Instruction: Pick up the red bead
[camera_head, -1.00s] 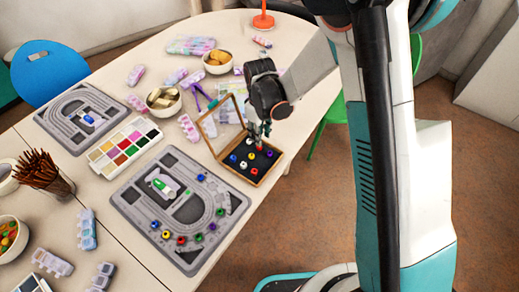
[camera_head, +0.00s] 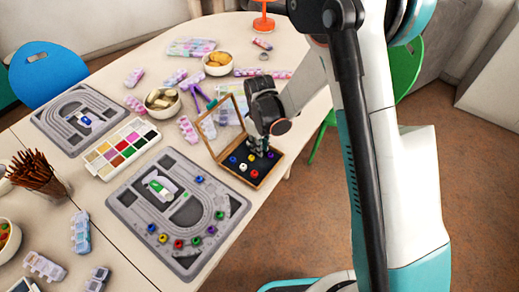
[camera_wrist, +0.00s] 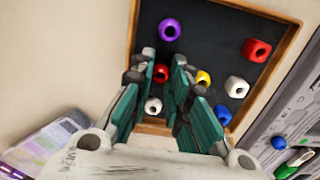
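The open wooden box (camera_head: 236,180) has a black inside with several beads, including a purple bead (camera_wrist: 169,30), a yellow bead (camera_wrist: 203,78) and white beads (camera_wrist: 236,86). My gripper (camera_wrist: 168,62) points down into the box, fingers apart. A red bead (camera_wrist: 161,72) shows between the fingers in the wrist view; I cannot tell whether they touch it. Another red bead (camera_wrist: 256,49) lies near the box edge, right of the fingers.
A grey bead board (camera_head: 130,207) with several colored beads lies left of the box. The box's clear lid (camera_head: 222,121) stands open behind it. A paint palette (camera_head: 122,147), bowls (camera_head: 163,102) and bead cases (camera_head: 187,128) stand farther left and back.

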